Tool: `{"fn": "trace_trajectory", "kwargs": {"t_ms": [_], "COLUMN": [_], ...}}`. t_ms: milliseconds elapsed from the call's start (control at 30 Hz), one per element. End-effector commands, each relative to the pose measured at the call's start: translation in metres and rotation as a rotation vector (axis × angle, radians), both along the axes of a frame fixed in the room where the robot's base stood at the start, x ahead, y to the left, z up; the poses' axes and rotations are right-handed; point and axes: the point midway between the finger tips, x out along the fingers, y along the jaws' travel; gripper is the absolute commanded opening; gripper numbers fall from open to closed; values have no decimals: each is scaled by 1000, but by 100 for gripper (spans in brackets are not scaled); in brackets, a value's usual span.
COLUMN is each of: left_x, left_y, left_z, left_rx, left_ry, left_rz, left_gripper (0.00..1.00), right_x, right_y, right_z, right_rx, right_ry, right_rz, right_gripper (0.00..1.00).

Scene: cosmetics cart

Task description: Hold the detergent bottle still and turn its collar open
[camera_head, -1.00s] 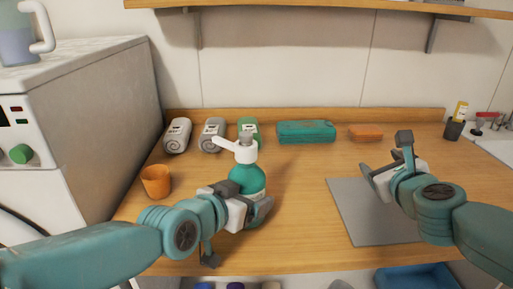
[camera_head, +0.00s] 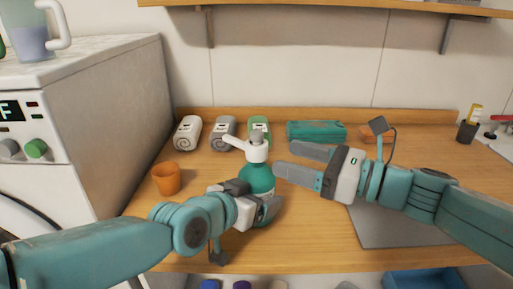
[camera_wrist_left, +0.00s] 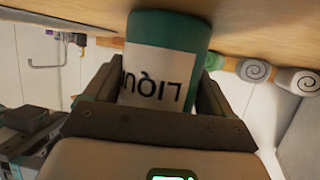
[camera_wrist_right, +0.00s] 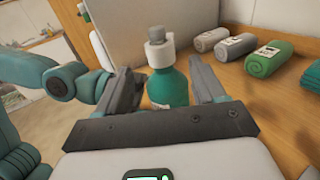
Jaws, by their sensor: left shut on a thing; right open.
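The teal detergent bottle (camera_head: 257,180) stands upright on the wooden counter, with a white collar (camera_head: 257,153) and a pump spout pointing left. My left gripper (camera_head: 266,208) is shut on the lower body of the bottle. In the left wrist view the bottle's label (camera_wrist_left: 155,78) shows between the fingers. My right gripper (camera_head: 283,159) is open and level, just right of the bottle at about collar height. In the right wrist view the bottle (camera_wrist_right: 168,90) and white collar (camera_wrist_right: 160,54) appear between the open fingers.
An orange cup (camera_head: 166,179) stands left of the bottle. Rolled towels (camera_head: 223,132), a teal folded cloth (camera_head: 314,131) and an orange block (camera_head: 366,133) lie along the back. A grey mat (camera_head: 385,232) lies under my right arm. A white appliance (camera_head: 85,110) borders the left.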

Motion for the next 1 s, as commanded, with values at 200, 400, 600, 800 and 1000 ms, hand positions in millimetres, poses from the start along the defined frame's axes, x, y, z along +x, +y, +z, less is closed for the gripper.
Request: {"fn": "trace_trajectory", "kwargs": {"t_ms": [200, 400, 600, 800, 1000], "left_x": [0, 0, 0, 0, 0], "left_y": [0, 0, 0, 0, 0], "left_z": [1, 1, 1, 1, 1], "left_rx": [0, 0, 0, 0, 0], "left_ry": [-1, -1, -1, -1, -1], "left_rz": [1, 1, 1, 1, 1], "left_gripper": [26, 26, 26, 26, 26], "right_x": [22, 35, 38, 38, 38], "right_y": [43, 66, 72, 71, 71], "right_z": [0, 0, 0, 0, 0], "right_rx": [-1, -2, -2, -2, -2], "right_ry": [0, 0, 1, 1, 1], "right_rz": [3, -1, -2, -2, -3], "right_gripper": [69, 69, 69, 59, 0]}}
